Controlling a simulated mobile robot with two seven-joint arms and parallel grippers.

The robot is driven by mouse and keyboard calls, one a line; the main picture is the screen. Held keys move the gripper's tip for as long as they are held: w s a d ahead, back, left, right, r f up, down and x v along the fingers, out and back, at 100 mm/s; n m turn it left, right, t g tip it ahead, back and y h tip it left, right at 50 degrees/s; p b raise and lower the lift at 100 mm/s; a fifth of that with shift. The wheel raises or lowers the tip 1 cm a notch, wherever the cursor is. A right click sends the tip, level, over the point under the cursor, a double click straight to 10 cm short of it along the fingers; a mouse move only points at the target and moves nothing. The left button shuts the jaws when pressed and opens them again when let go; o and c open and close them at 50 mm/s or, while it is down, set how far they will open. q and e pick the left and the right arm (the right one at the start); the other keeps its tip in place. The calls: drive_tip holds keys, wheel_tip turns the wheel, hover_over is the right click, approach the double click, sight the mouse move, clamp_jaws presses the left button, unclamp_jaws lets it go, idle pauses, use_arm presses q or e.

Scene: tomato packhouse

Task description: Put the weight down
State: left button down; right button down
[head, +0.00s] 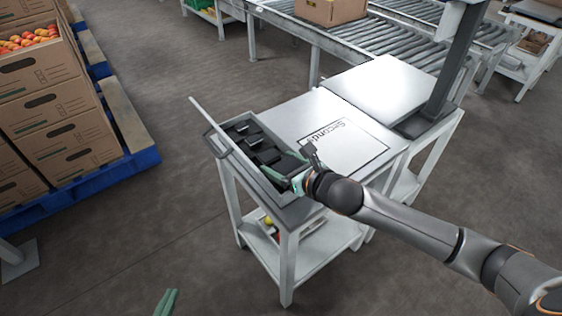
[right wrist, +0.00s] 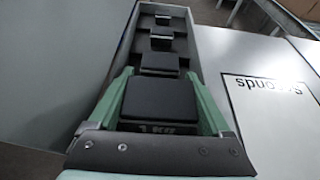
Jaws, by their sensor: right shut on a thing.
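A black weight marked 1 KG (right wrist: 160,100) sits between the green fingers of my right gripper (right wrist: 165,98), which is shut on it. In the head view, my right gripper (head: 290,178) is at the near right end of an open grey drawer (head: 232,124). The drawer, also in the right wrist view (right wrist: 122,48), holds several black weights in a row beyond the held one. I cannot tell whether the held weight touches the drawer floor. My left gripper (head: 168,302) shows only its green fingertips at the bottom edge of the head view, away from the table.
The white tabletop (head: 310,106) beside the drawer has a marked "Seconds" rectangle (head: 345,143), empty. A pale flat plate (head: 380,85) lies behind it, near a dark post (head: 455,65). A roller conveyor (head: 365,42) runs at the back. Stacked tomato cartons (head: 60,135) stand left.

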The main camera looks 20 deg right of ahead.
sight(282, 161)
unclamp_jaws()
use_arm(q)
drive_tip(key=shift+r, duration=0.1)
use_arm(e)
drive_tip(key=shift+r, duration=0.15)
drive_tip(key=shift+r, duration=0.4)
drive_tip(key=p+v, duration=0.1)
drive_tip(key=v, duration=0.2)
drive_tip(key=shift+s+r, duration=0.2)
drive_tip(key=shift+r, duration=0.05)
use_arm(q)
drive_tip(key=s+f+g, duration=0.1)
drive_tip(key=s+f+g+p, duration=0.1)
drive_tip(key=s+f, duration=0.1)
drive_tip(key=shift+s+d+f+n+g, duration=0.25)
drive_tip(key=shift+s+f+n+g, duration=0.05)
drive_tip(key=shift+s+f+g, duration=0.1)
use_arm(e)
drive_tip(key=v, duration=0.8)
drive_tip(key=shift+s, duration=0.3)
drive_tip(key=shift+d, duration=0.1)
